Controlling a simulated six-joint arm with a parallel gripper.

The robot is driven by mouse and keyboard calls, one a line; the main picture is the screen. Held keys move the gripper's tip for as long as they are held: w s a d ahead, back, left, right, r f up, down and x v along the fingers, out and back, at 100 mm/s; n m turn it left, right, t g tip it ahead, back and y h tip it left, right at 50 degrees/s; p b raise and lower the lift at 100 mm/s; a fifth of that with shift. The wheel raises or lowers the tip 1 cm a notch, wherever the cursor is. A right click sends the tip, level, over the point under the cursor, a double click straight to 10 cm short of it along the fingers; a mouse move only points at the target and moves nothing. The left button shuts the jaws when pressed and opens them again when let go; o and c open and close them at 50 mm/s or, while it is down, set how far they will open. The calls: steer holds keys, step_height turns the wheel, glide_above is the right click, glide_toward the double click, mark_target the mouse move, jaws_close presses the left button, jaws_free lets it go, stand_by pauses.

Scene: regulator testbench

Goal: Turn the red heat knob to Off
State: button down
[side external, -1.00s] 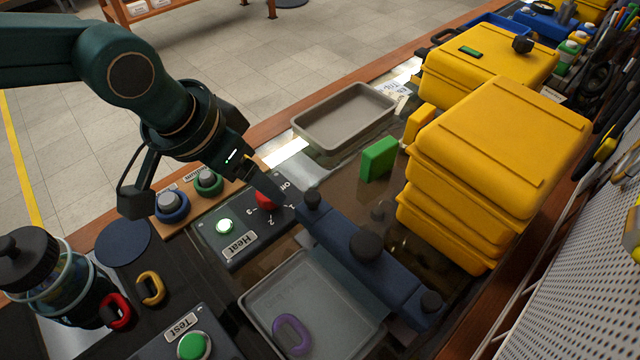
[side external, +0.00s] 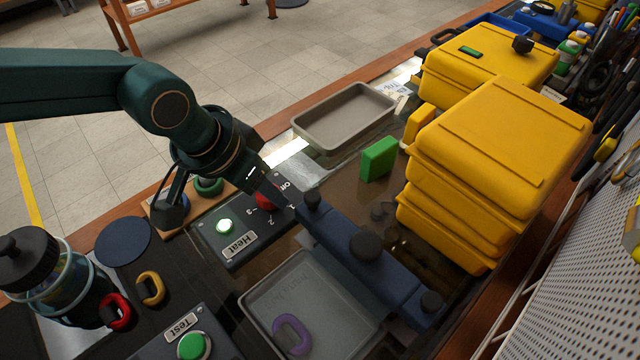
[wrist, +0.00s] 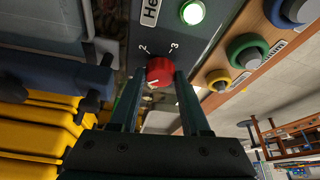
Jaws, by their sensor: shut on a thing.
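The red heat knob (side external: 266,201) sits on the dark Heat panel (side external: 226,254), beside a lit green button (side external: 224,226). It also shows in the wrist view (wrist: 160,70), between my fingertips, with the marks 2 and 3 on the panel around it. My gripper (wrist: 159,82) is shut on the knob, one finger on each side. In the side view my gripper (side external: 275,196) reaches down to the knob from the upper left and partly hides it. The Off mark shows near the knob's far side. I cannot tell exactly where the knob's pointer stands.
A blue bar-shaped fixture (side external: 345,240) with black knobs stands close to the right of the panel. A grey tray (side external: 249,304) with a purple ring lies in front. Stacked yellow cases (side external: 490,150) and a green block (side external: 379,159) are to the right.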

steer(key=shift+n, duration=0.3)
steer(key=n+y, duration=0.1)
steer(key=n, duration=0.2)
steer(key=shift+d+n+t, duration=0.15)
steer(key=shift+n+t, duration=0.15)
steer(key=shift+w+d+n+y, duration=0.15)
steer(key=shift+n+y, duration=0.95)
steer(key=shift+n, duration=1.5)
steer(key=shift+c, duration=1.9)
jaws_free()
steer(key=shift+s, duration=0.2)
steer(key=shift+v, duration=2.55)
